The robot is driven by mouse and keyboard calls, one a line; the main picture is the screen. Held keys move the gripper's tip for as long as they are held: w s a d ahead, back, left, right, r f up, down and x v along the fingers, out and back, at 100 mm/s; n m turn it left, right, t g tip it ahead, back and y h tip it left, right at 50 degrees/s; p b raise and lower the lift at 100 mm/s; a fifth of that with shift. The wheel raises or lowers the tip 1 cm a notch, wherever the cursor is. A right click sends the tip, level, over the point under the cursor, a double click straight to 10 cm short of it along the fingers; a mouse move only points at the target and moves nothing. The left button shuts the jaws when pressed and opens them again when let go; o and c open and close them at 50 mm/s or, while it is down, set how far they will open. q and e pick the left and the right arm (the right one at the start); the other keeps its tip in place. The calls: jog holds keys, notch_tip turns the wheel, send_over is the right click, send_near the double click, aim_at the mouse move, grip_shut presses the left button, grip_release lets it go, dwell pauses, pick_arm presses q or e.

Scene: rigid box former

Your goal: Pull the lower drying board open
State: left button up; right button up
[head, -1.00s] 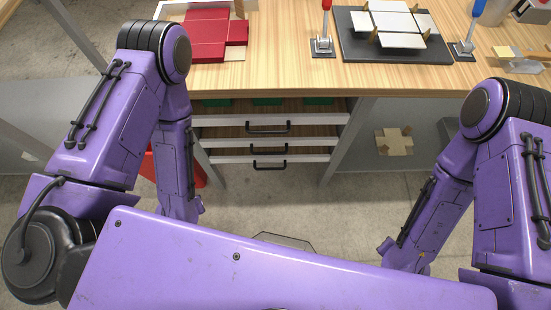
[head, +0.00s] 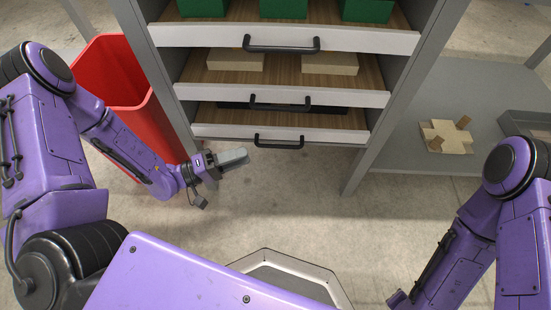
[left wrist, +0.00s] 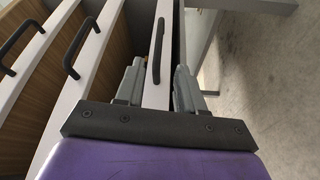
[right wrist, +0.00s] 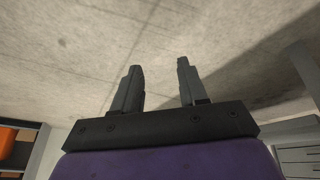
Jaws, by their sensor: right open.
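My right gripper (right wrist: 158,68) is open and empty over bare floor in the right wrist view.
The middle board (head: 340,97) and upper board (head: 370,40) hang above, with pale boxes and green boxes. A red bin (head: 110,70) stands at the left beside my left arm. A cross-shaped blank (head: 445,136) lies on a grey shelf at right.

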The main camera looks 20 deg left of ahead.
aim_at(275, 146)
pick_arm(q)
jog(key=b+x, duration=0.3)
jog(key=x, duration=0.6)
jog(key=shift+d, duration=0.25)
jog(key=shift+w+d+r, duration=0.15)
jog(key=shift+w+d, duration=0.2)
grip_shut()
pick_arm(e)
jog(key=f, duration=0.1)
jog(key=s+f, duration=0.1)
jog(key=f+n+g, duration=0.1)
jog(key=shift+s+a+f+y, duration=0.15)
jog(key=shift+a+y, duration=0.1)
jog(key=shift+y, duration=0.05)
